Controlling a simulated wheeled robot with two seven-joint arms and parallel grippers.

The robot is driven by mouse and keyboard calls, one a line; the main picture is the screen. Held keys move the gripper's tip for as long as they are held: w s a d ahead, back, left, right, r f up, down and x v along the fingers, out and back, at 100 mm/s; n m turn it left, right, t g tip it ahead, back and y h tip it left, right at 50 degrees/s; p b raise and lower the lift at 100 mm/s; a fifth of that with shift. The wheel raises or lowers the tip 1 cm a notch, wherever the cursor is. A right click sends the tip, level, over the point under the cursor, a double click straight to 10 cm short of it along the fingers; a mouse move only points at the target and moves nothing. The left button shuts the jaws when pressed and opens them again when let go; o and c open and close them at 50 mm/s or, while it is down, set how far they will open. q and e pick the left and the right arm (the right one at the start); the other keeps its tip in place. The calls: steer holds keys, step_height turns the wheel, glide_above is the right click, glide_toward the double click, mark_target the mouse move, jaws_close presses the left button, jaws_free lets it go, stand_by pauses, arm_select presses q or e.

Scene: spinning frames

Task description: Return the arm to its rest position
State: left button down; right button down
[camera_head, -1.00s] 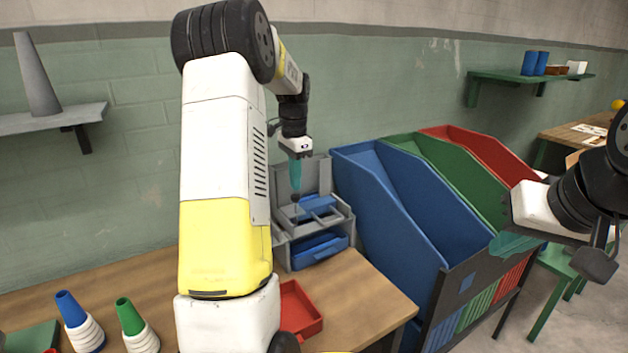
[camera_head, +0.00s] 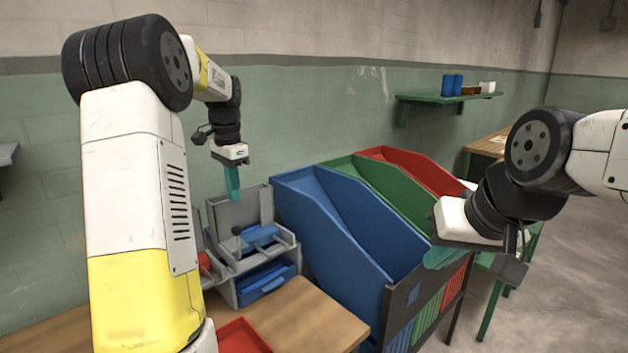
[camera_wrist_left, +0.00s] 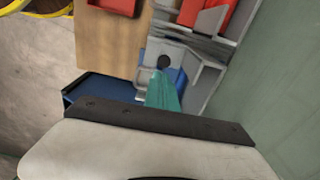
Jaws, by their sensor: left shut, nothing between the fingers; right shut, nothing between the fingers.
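My left gripper (camera_head: 232,182) has teal fingers pressed together and empty. In the head view it hangs pointing down, in front of the green wall and above the grey stand (camera_head: 238,205). In the left wrist view its teal fingers (camera_wrist_left: 163,90) point toward the stand, apart from it as far as I can tell. My right gripper (camera_head: 440,258) is shut and empty, in front of the lower right part of the bins. My left arm is raised and bent at the elbow.
Blue (camera_head: 335,215), green (camera_head: 385,195) and red (camera_head: 415,168) bins stand right of the wooden table (camera_head: 310,318). A red tray (camera_head: 240,338) lies on the table's front. The grey stand holds a blue drawer (camera_head: 266,282). A green shelf (camera_head: 450,98) is on the wall.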

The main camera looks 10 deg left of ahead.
arm_select(q)
steer(key=s+d+r+n+t, duration=0.1)
steer(key=s+d+r, duration=0.15)
steer(key=s, duration=0.25)
steer(key=s+d+r+n+t+h, duration=0.1)
steer(key=s+d+r, duration=0.1)
steer(key=s+d, duration=0.25)
steer(key=s+d+r+n+t, duration=0.1)
steer(key=s+d+r+n, duration=0.1)
steer(key=s, duration=0.3)
steer(key=s+d+f+n+t, duration=0.1)
steer(key=s+d+f, duration=0.1)
steer(key=s, duration=0.4)
steer(key=s+d+f+n+t+h, duration=0.1)
steer(key=s+d+f+n, duration=0.1)
steer(key=s, duration=0.4)
steer(key=shift+s+d+t, duration=0.2)
steer(key=shift+d+t, duration=0.2)
steer(key=shift+d, duration=0.3)
